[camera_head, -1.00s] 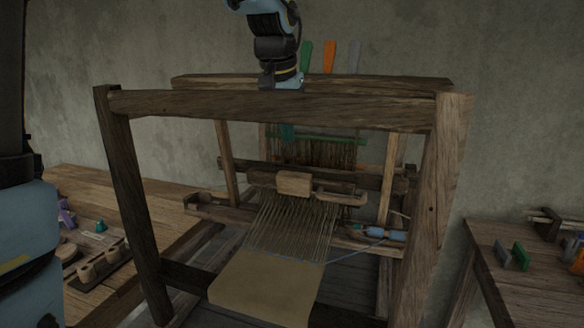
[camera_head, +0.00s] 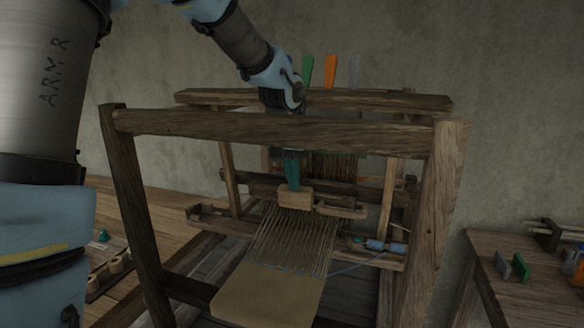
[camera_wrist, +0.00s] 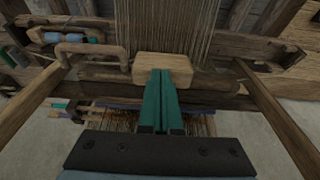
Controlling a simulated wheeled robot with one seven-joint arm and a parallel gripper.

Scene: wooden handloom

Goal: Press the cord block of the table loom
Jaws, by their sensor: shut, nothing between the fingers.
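The table loom is a dark wooden frame, and its top front beam (camera_head: 290,129) crosses in front of my arm. The cord block (camera_head: 296,199) is a pale wooden block on the beater bar above the brown warp threads. It also shows in the wrist view (camera_wrist: 178,68). My gripper (camera_head: 293,187) has green fingers, shut together and empty. It reaches down behind the top beam, with its tips at the block. In the wrist view the fingertips (camera_wrist: 160,72) overlap the block's near face; I cannot tell whether they press on it.
A blue shuttle (camera_head: 378,245) with a thread lies right of the warp. Woven cloth (camera_head: 268,295) hangs at the front. Green, orange and grey upright pieces (camera_head: 330,70) stand behind the loom. Side tables stand left and right (camera_head: 520,270). Loom posts close in around my arm.

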